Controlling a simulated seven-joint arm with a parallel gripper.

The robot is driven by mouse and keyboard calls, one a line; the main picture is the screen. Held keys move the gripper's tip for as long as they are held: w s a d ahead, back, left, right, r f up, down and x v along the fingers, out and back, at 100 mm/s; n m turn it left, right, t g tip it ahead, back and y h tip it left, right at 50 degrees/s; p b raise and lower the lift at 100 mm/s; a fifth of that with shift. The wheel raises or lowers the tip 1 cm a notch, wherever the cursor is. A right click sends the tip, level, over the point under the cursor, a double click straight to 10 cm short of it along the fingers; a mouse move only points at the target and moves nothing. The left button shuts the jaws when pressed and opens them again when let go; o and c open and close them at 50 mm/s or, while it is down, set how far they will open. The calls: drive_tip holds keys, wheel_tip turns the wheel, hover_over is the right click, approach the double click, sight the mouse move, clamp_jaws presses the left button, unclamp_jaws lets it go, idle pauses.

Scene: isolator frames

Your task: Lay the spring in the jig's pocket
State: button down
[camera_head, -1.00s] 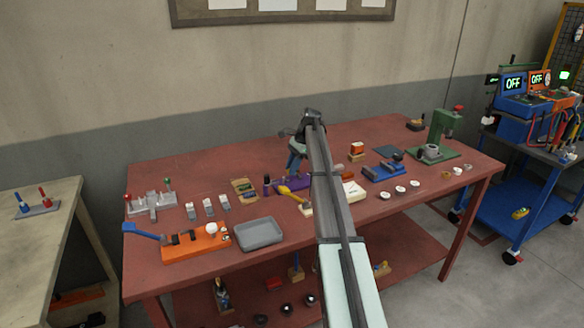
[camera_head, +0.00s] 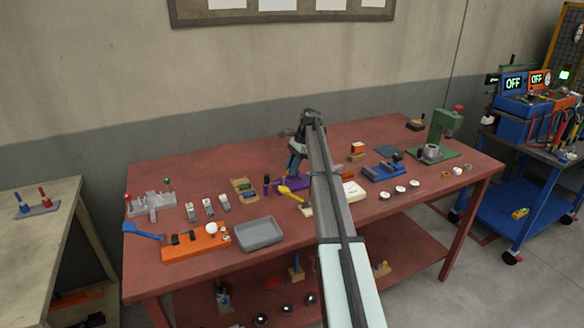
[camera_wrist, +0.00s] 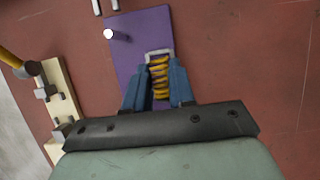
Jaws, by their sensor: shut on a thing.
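The spring (camera_wrist: 160,78) is a yellow coil. It stands out between the two blue fingers of my gripper (camera_wrist: 158,70), which is shut on it. The jig (camera_wrist: 129,52) is a purple plate on the red bench, and it also shows in the head view (camera_head: 302,183), partly behind my arm. The pocket (camera_wrist: 158,52) has a pale rim that shows just past the far end of the spring. The spring lies over the pocket and lines up with it. I cannot tell whether it touches the pocket floor. A round metal pin (camera_wrist: 117,35) stands on the jig.
In the wrist view, a cream block with metal fittings (camera_wrist: 58,95) and a yellow-handled tool (camera_wrist: 14,62) lie to the left. Bare bench lies to the right. In the head view, a grey tray (camera_head: 260,246) and an orange fixture (camera_head: 185,250) are at front left, and a blue fixture (camera_head: 383,172) is at right.

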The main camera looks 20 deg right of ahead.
drive_tip(key=shift+f, duration=1.1)
drive_tip(key=c, duration=0.9)
unclamp_jaws()
drive_tip(key=shift+o, duration=0.2)
drive_tip(key=v, duration=1.4)
drive_tip(key=shift+a, duration=0.1)
drive_tip(key=shift+f, duration=0.1)
